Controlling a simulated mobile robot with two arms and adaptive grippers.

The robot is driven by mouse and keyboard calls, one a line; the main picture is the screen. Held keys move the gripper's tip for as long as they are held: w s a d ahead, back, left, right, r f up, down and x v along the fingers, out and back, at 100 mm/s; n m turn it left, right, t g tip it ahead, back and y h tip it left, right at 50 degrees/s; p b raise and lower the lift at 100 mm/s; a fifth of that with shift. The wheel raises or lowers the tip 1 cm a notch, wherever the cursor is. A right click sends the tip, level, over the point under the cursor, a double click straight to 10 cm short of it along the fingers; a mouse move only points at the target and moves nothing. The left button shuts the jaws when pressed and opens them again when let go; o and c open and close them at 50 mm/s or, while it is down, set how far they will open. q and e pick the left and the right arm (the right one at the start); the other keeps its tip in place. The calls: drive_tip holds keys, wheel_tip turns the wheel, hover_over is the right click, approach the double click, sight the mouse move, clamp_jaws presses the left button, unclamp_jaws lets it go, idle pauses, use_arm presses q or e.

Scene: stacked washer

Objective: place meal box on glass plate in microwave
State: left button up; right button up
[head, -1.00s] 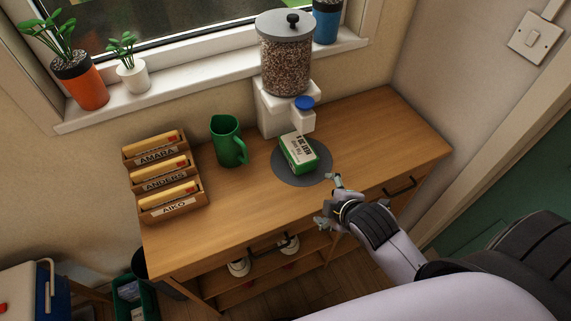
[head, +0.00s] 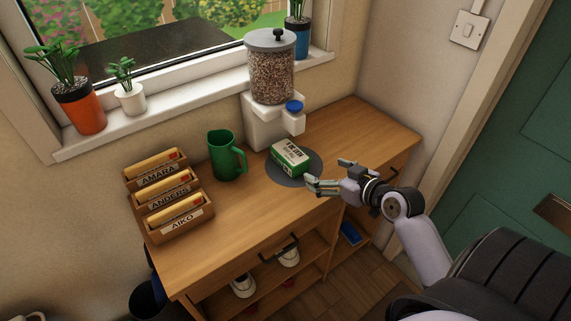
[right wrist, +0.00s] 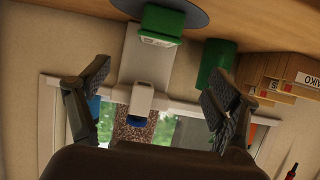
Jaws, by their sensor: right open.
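A green and white box (head: 290,158) with printed lettering lies on a round grey mat (head: 313,172) on the wooden sideboard. It is the only thing in view that could be the meal box. My right gripper (head: 330,173) is open and empty, just right of the box and apart from it in the head view. In the right wrist view the box (right wrist: 160,24) shows at the top, beyond and between my open fingers (right wrist: 161,72). No microwave or glass plate is in view. My left gripper is not in view.
A dispenser (head: 271,80) stands behind the box. A green mug (head: 223,157) stands to its left, and labelled file trays (head: 180,221) sit at the left end. The sideboard (head: 240,230) is clear in front. Potted plants (head: 80,105) line the windowsill.

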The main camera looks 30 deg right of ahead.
sight(292, 154)
drive_tip(key=p+x, duration=0.1)
drive_tip(key=x, duration=1.1)
drive_tip(key=shift+w+d+r, duration=0.1)
drive_tip(key=shift+w+d, duration=0.05)
drive_tip(key=x, duration=0.1)
drive_tip(key=p+x, duration=0.1)
drive_tip(key=x, duration=0.2)
drive_tip(key=shift+w+r, duration=0.2)
drive_tip(key=shift+w, duration=0.25)
drive_tip(key=shift+w+f, duration=0.15)
drive_tip(key=shift+w, duration=0.1)
drive_tip(key=shift+s, duration=0.1)
drive_tip(key=c, duration=1.4)
drive_tip(key=shift+c, duration=0.8)
